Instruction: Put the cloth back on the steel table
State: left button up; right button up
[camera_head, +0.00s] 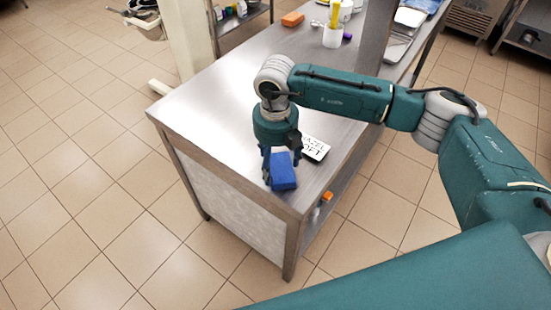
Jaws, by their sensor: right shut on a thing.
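The blue cloth (284,174) is a compact folded block in the head view, near the front corner of the steel table (200,105). My right gripper (280,160) points down over this corner and is shut on the cloth. The cloth shows against the table top, close to its front edge. I cannot tell whether it touches the steel or hangs just above it. The gripper hides part of the cloth's upper side. My left gripper is not in view.
A black-and-white lettered label (315,149) lies just right of the gripper. The table top left of my arm is bare. Tiled floor surrounds the table.

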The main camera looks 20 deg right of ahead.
aim_at(275, 165)
jog(key=shift+f, duration=0.2)
jog(key=o, duration=1)
jog(key=shift+r, duration=0.1)
jog(key=shift+r, duration=0.2)
jog(key=shift+w+r, duration=0.1)
jog(key=shift+r, duration=0.15)
notch_tip(275, 165, up, 11)
jog(key=b, duration=0.3)
jog(key=shift+r, duration=0.15)
